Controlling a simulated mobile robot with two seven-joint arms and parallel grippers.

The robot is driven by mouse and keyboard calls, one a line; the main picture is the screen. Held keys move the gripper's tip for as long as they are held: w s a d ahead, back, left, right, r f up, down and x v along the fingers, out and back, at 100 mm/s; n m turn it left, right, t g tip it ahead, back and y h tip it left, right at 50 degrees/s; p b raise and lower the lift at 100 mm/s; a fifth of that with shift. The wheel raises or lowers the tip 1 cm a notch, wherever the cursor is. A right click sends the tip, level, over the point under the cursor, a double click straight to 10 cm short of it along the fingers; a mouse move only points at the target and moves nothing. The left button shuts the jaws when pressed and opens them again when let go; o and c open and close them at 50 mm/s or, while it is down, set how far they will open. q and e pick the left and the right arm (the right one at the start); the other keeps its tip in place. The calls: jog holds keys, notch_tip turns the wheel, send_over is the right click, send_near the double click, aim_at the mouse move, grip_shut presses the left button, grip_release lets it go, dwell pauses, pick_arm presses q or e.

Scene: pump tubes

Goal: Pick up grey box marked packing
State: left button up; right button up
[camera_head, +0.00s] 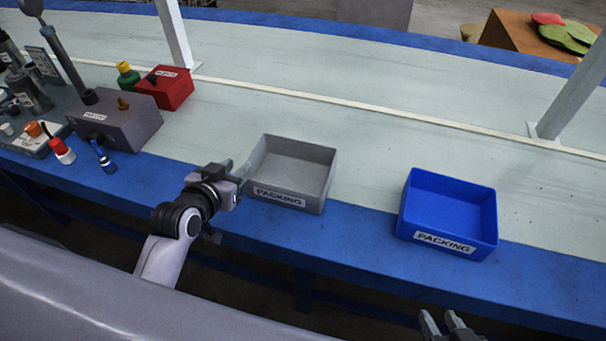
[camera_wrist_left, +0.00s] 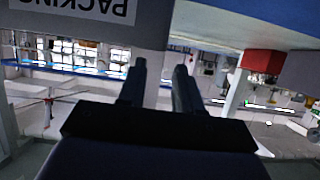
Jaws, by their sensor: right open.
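The grey box marked PACKING (camera_head: 287,197) is an empty, open-topped tray standing on the conveyor table near its blue front edge. Its label shows upside down in the left wrist view, on the box wall (camera_wrist_left: 150,32) at the upper left. My left gripper (camera_head: 236,180) is beside the box's left front corner. In the left wrist view its two fingers (camera_wrist_left: 160,72) are apart, with background seen between them and the box beyond the tips. Whether they touch the box I cannot tell. My right gripper (camera_head: 442,318) is open and empty at the bottom edge, below the table front.
A blue box marked PACKING (camera_head: 446,244) stands to the right of the grey one, with clear table between them. A grey-purple box (camera_head: 118,128) and a red box (camera_head: 166,90), with several small parts around them, stand at the left. White posts (camera_head: 575,85) rise behind.

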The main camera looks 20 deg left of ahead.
pick_arm(q)
jog(key=shift+w+f, duration=0.1)
jog(key=shift+w, duration=0.4)
jog(key=shift+b+x, duration=0.4)
jog(key=shift+x, duration=0.7)
jog(key=b+x, duration=0.1)
jog(key=x, duration=0.3)
jog(key=shift+w, duration=0.1)
jog(key=c, duration=0.6)
grip_shut()
